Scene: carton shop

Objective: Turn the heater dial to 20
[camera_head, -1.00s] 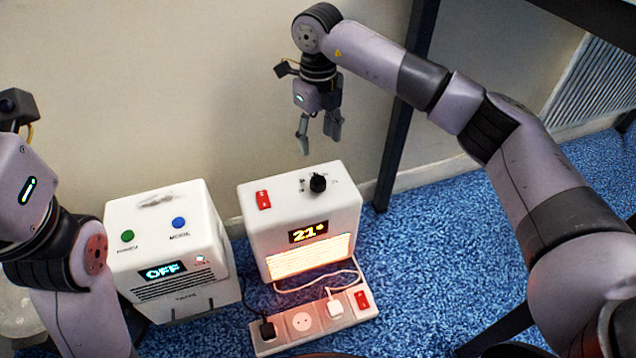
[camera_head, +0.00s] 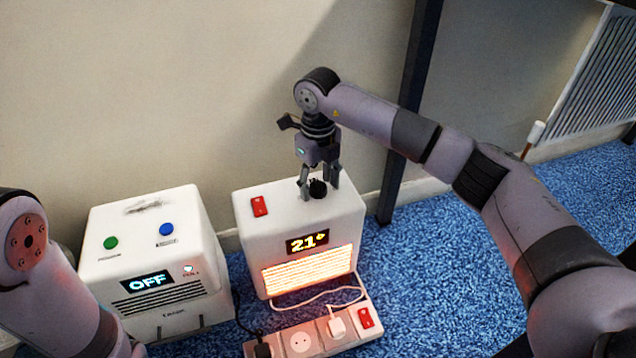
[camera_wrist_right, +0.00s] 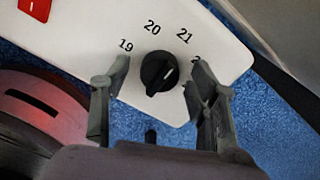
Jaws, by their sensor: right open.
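The white heater (camera_head: 345,216) stands on the blue carpet, its orange grille glowing and its display (camera_head: 307,242) reading 21°. Its black dial (camera_head: 317,188) is on the top face. In the right wrist view the dial (camera_wrist_right: 152,84) has a pale pointer mark on its upper right side, with 19, 20 and 21 printed around it and another number mostly hidden by a finger. My right gripper (camera_head: 319,186) is open over the heater top, one finger on each side of the dial. The wrist view shows gaps between both fingers and the dial. My left gripper is out of view.
A red switch (camera_head: 259,206) sits left on the heater top. A white box (camera_head: 190,254) with green and blue buttons and an OFF display stands to the left. A power strip (camera_head: 324,343) with plugs and cables lies in front. A dark post (camera_head: 408,115) rises at right.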

